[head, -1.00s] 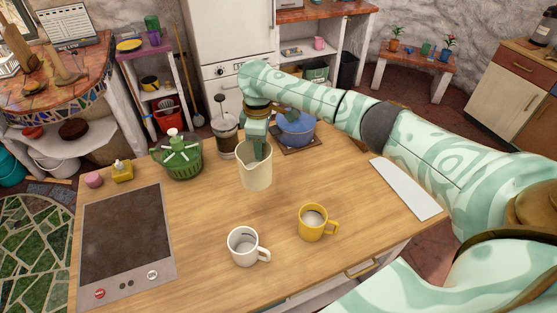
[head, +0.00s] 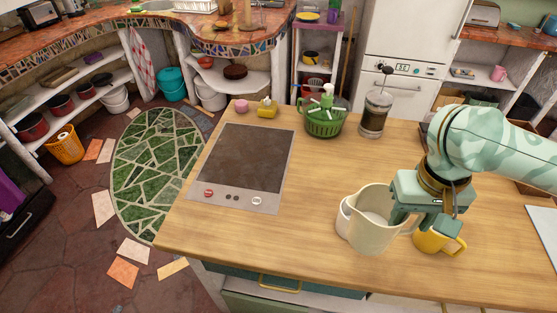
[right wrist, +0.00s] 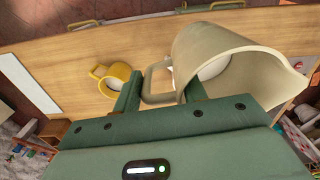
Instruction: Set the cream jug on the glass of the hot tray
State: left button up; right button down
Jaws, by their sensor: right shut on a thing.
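The cream jug (head: 372,232), pale and wide-mouthed with white contents, is held by its handle in my right gripper (head: 414,220). In the right wrist view the fingers (right wrist: 162,92) are at the handle of the jug (right wrist: 215,55). In the head view the jug appears raised over the front of the counter, roughly upright, in front of the white mug. The hot tray (head: 229,199) lies flat to the left of the jug. Its dark glass (head: 243,157) is bare. My left gripper is out of view.
The yellow mug (head: 430,242) is partly behind my right gripper; the white mug (head: 342,216) is mostly hidden by the jug. A green spinner bowl (head: 323,122), a French press (head: 375,114), a yellow dispenser (head: 267,109) and a pink pot (head: 241,106) stand at the back. The wood between tray and jug is clear.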

aim_at(249, 161)
jog(key=k+j, duration=0.1)
jog(key=j, duration=0.3)
jog(key=k+j, duration=0.1)
jog(key=j, duration=0.75)
jog(key=k+j, duration=0.15)
jog(key=j, duration=0.25)
jog(key=i+j, duration=0.2)
jog(key=j, duration=0.15)
jog(key=i+j, duration=0.2)
jog(key=j, duration=0.15)
jog(key=i+j, duration=0.2)
jog(key=j, duration=0.15)
jog(key=i, duration=0.5)
